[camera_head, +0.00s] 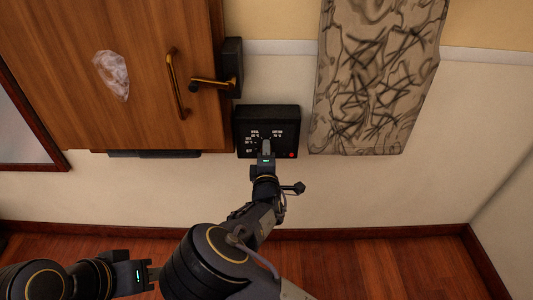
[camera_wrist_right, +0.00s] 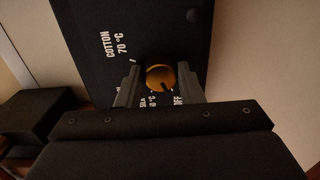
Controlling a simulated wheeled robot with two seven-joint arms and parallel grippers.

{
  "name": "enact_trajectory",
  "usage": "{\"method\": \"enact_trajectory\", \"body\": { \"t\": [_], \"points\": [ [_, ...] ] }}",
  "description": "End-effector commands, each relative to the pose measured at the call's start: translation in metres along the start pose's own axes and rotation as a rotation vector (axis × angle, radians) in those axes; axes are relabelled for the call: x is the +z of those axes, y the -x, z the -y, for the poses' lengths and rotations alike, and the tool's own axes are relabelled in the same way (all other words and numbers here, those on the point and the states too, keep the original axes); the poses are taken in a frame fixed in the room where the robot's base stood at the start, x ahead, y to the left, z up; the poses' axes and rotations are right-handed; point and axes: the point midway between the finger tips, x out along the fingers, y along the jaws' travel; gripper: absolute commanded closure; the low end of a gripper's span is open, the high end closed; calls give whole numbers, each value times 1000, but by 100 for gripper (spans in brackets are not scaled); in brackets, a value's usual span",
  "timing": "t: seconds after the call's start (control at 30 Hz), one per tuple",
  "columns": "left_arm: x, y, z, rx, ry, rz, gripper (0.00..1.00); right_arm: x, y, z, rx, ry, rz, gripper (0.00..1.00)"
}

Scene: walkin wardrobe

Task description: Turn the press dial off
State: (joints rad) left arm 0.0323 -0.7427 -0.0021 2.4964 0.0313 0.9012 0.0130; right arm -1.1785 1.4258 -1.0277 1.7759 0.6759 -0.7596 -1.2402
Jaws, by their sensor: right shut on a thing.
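The black press control box (camera_head: 244,123) is on the pale wall, with white dial labels and a red spot at its lower right. My right gripper (camera_head: 266,146) reaches up to its middle and hides the dial there. In the right wrist view, the golden round dial (camera_wrist_right: 159,76) sits between the two fingers, and the gripper (camera_wrist_right: 158,82) is shut on it. The dial's dark mark points down toward the OFF label side. COTTON 70 °C reads at upper left. My left gripper (camera_head: 152,272) is low at left, away from the box; its opening is unclear.
A wooden panel (camera_head: 60,95) with a bronze handle (camera_head: 177,85) and a black latch block (camera_head: 232,67) is left of the box. A patterned cloth board (camera_head: 375,80) hangs close at right. Wooden floor (camera_head: 390,265) is clear below.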

Motion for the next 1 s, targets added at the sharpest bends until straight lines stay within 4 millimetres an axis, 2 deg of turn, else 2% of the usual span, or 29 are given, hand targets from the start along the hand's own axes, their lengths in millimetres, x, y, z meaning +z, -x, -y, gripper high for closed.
{"method": "enact_trajectory", "body": {
  "t": [0.37,0.4,0.57,0.83,1.0],
  "points": [
    [0,0,0,0,0,0,64,-1,0,0,0,7,-2,89],
    [0,0,0,0,0,0,64,-1,0,0,0,6,-2,64],
    [0,0,0,0,0,0,64,0,0,0,0,5,-1,45],
    [0,0,0,0,0,0,64,0,1,0,-1,5,-1,45],
    [-2,3,-2,0,0,0,64,-1,20,-1,-2,6,-3,45]
  ]
}}
